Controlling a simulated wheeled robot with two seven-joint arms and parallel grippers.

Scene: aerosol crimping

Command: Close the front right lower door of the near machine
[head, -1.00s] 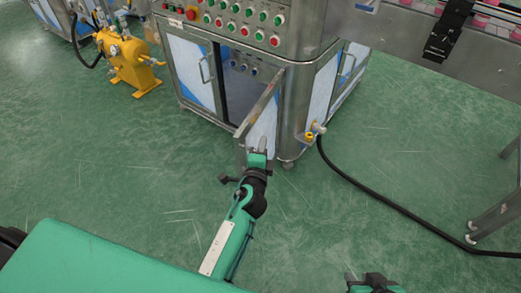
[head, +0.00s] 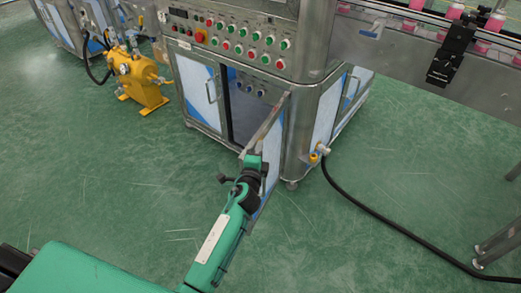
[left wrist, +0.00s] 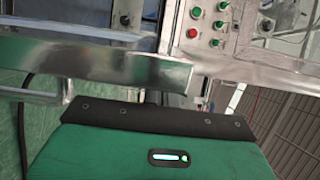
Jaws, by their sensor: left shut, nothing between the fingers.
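The front right lower door (head: 265,130) of the near machine (head: 245,55) stands open, swung outward and seen nearly edge-on in the head view. The dark cabinet opening (head: 240,100) shows to its left. In the left wrist view a shiny metal bar (left wrist: 120,65), likely the door frame, crosses in front of the green gripper body (left wrist: 120,155). My right gripper is out of view.
The left lower door (head: 199,85) is shut. A valve (head: 318,152) with a black hose (head: 370,225) juts from the machine's right corner. A yellow pump (head: 140,80) stands left. A conveyor (head: 400,45) is at upper right. Green floor in front is clear.

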